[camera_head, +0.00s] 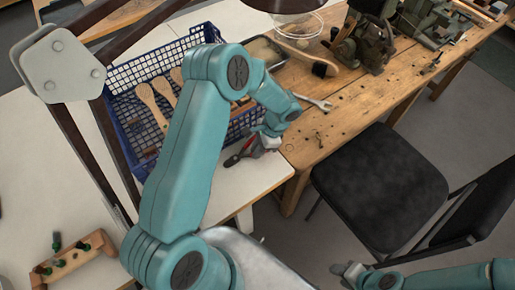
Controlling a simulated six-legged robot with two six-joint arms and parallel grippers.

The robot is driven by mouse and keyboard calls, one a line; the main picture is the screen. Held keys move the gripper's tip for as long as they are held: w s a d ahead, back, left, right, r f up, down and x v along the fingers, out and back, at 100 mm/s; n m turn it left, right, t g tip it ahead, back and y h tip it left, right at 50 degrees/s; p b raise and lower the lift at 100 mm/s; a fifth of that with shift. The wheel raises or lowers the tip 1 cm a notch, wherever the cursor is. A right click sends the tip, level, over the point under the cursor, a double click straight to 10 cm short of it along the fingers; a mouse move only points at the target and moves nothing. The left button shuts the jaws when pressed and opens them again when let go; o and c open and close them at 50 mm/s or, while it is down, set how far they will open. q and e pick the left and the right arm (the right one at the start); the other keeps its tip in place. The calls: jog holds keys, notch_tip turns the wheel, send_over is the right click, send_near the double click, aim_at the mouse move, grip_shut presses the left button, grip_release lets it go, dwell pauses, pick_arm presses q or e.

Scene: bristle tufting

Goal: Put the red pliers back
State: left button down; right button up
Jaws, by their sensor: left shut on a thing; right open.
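The red pliers (234,159) are at the right front corner of the white table, just in front of the blue crate. My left gripper (262,146) is shut on the pliers, with the red handles sticking out to its left. My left arm hides part of the grip, and I cannot tell whether the pliers touch the table. My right gripper (347,270) is open and empty, low over the floor at the bottom of the view, in front of the black chair.
A blue crate (128,136) with wooden brush blanks stands on the white table (262,178). A wooden workbench (330,140) at right carries a spanner (318,103), a brush (318,68) and machines. A black chair (380,180) stands before it. A wooden tool rack (75,260) lies lower left.

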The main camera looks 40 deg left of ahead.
pick_arm(q)
jog(key=c, duration=1.1)
grip_release()
jog(key=shift+o, duration=0.2)
jog(key=b+v, duration=0.2)
jog(key=v, duration=1.4)
jog(key=shift+r, duration=0.15)
jog(key=shift+s, duration=0.1)
